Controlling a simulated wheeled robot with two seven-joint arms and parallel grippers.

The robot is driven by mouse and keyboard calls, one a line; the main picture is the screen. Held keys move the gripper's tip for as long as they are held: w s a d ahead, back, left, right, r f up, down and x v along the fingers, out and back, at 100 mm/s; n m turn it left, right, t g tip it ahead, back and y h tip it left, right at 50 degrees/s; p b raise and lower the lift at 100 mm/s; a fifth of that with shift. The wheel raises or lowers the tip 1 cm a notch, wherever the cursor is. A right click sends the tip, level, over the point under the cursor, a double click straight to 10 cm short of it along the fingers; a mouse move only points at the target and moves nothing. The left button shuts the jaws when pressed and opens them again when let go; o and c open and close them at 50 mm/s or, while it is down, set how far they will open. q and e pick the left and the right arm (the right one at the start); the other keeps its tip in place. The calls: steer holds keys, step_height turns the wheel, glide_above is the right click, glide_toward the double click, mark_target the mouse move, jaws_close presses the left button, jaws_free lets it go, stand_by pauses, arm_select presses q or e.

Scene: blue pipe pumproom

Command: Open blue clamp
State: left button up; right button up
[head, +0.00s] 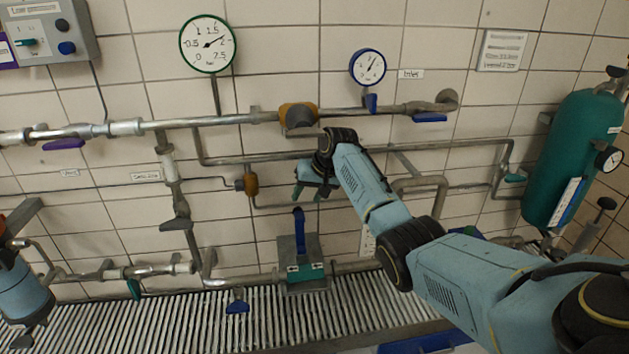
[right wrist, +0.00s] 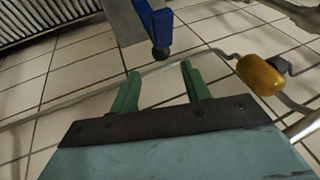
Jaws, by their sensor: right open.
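The blue clamp appears to be the upright blue lever (head: 299,230) on a grey metal box with a teal block (head: 305,272), low on the wall in the head view. In the right wrist view the blue lever (right wrist: 155,22) has a dark rounded tip pointing towards my gripper. My right gripper (head: 309,192) is open and empty, just above the lever in the head view. In the right wrist view its green fingers (right wrist: 160,72) are apart, with the lever tip beyond them and no visible contact. My left gripper is not in view.
A thin pipe with an orange fitting (head: 251,183) runs left of my right gripper; the fitting also shows in the wrist view (right wrist: 260,75). A thicker pipe with an orange valve body (head: 297,115) crosses above. A green tank (head: 572,160) stands right. A slatted grate (head: 340,318) lies below.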

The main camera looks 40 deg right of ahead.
steer(key=shift+v, duration=2.3)
